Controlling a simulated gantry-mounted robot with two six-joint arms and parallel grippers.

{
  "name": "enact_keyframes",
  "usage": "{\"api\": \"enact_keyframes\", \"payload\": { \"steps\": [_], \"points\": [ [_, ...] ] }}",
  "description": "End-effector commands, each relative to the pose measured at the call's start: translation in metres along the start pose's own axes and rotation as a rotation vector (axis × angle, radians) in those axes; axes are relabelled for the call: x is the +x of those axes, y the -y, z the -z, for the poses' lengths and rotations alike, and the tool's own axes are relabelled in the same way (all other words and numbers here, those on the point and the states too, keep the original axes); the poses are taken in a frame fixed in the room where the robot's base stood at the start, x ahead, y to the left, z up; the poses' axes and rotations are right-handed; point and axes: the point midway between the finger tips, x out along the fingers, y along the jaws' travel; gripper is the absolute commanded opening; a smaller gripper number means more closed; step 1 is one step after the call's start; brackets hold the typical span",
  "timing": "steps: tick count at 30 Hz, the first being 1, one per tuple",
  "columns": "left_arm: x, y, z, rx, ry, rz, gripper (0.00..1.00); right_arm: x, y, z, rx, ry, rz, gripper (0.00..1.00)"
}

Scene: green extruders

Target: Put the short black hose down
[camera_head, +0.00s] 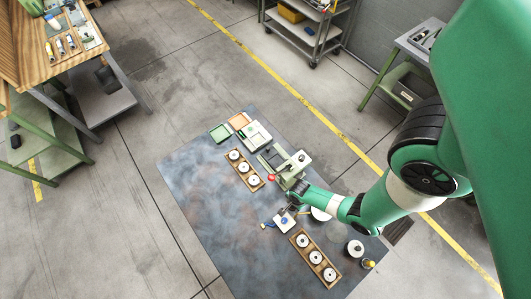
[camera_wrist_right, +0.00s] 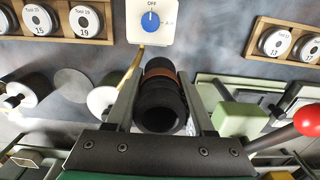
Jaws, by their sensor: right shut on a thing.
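The short black hose (camera_wrist_right: 161,106) is between the two fingers of my right gripper (camera_wrist_right: 160,95) in the right wrist view. Its open round end faces the camera, and a reddish-brown band shows near its far end. My right gripper is shut on it. In the head view my right gripper (camera_head: 291,206) is over the blue-grey mat (camera_head: 205,215), close to a white box with a blue knob (camera_head: 284,221). The hose is too small to make out there. I cannot tell whether it touches the mat. My left gripper is out of view.
The knob box also shows ahead in the right wrist view (camera_wrist_right: 150,22). Wooden racks of white discs stand on both sides (camera_head: 316,258). A machine with a red ball handle (camera_wrist_right: 307,121) is close on the right. The mat's left part is clear.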

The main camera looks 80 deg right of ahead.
Motion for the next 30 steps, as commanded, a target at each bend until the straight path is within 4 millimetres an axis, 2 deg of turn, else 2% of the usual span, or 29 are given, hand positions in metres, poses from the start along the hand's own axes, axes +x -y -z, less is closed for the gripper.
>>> {"api": "enact_keyframes", "payload": {
  "steps": [1,5,6,9,11,18,25,30],
  "points": [
    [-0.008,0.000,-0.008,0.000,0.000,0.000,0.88,0.013,0.015,-0.010,-0.007,0.001,0.004,0.00],
    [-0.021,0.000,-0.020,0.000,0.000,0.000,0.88,0.032,0.045,-0.031,-0.005,0.001,0.002,0.00],
    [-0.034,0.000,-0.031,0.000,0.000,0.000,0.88,0.049,0.050,-0.034,-0.002,0.000,0.001,0.00],
    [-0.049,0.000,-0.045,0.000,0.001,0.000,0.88,0.068,0.064,-0.043,-0.001,0.001,0.001,0.00],
    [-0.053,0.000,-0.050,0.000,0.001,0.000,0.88,0.074,0.070,-0.048,-0.001,0.001,0.001,0.00],
    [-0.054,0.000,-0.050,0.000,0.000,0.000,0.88,0.077,0.077,-0.052,0.001,0.000,-0.001,0.00],
    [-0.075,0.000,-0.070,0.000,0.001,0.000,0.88,0.113,0.081,-0.054,0.001,-0.001,-0.002,0.00],
    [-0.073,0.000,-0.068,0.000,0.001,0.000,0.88,0.112,0.081,-0.054,0.001,0.000,0.000,0.00]
  ]
}}
